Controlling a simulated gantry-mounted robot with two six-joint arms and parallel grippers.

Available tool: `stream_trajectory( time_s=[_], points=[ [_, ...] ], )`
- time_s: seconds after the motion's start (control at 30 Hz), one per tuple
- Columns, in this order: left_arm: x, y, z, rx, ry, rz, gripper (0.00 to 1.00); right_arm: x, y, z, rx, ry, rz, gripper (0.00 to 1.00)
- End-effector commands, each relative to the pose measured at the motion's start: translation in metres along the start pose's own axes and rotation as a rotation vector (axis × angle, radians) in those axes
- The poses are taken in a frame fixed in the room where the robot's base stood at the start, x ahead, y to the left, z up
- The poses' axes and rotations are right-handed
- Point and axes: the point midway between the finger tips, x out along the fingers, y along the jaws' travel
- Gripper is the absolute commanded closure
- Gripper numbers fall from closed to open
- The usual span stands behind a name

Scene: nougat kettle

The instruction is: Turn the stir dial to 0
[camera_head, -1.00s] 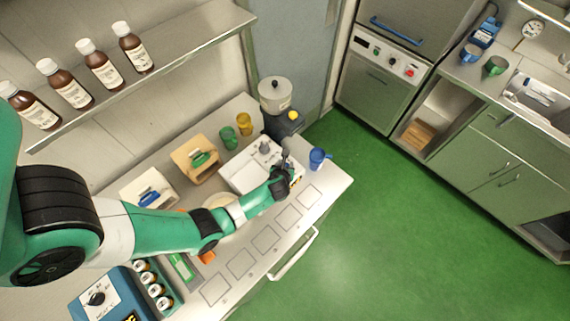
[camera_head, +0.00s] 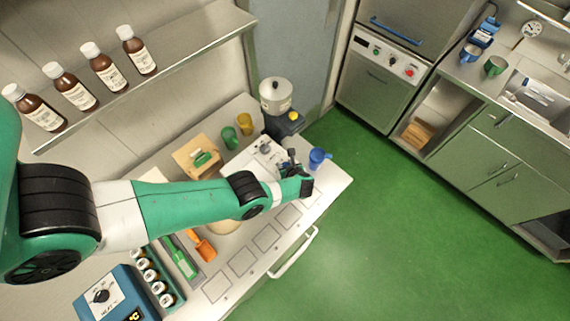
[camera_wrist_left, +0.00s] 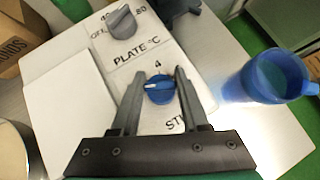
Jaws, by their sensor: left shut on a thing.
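The blue stir dial (camera_wrist_left: 159,90) sits on the white front of the hotplate unit (camera_wrist_left: 66,109), with a "4" printed above it and partly covered "STI" lettering below. Its white pointer mark points to the left in the left wrist view. My left gripper (camera_wrist_left: 160,77) is shut on the dial, one finger on each side. In the head view my left gripper (camera_head: 289,162) is over the right part of the unit, and the dial is hard to make out. My right gripper is not in view.
A grey plate-temperature knob (camera_wrist_left: 122,22) is beyond the dial. A blue mug (camera_wrist_left: 270,77) stands close on the right; it also shows in the head view (camera_head: 317,158). Green (camera_head: 229,137) and yellow (camera_head: 245,123) cups stand behind the unit.

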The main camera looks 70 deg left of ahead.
Motion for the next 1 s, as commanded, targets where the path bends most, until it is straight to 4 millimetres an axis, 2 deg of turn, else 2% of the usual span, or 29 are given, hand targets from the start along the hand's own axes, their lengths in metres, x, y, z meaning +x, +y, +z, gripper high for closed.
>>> stream_trajectory(
  time_s=[0.2,0.73,0.77,0.9,0.93,1.0],
  points=[
    [0.001,-0.0012,-0.0023,-0.043,0.004,0.034,1.0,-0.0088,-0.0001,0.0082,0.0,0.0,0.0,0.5],
    [-0.0021,0.0011,0.0009,-0.06,0.0,0.054,1.0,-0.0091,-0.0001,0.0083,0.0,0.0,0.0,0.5],
    [-0.0021,0.0011,0.001,-0.06,-0.001,0.054,0.53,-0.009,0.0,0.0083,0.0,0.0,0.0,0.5],
    [-0.002,0.0013,0.0009,-0.059,0.0,0.054,0.28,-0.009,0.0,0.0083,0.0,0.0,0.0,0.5],
    [-0.0019,0.0013,0.0008,-0.059,0.0,0.054,0.24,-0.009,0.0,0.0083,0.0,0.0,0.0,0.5],
    [-0.0017,0.0015,0.0007,-0.059,0.0,0.054,0.24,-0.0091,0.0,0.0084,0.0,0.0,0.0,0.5]
  ],
)
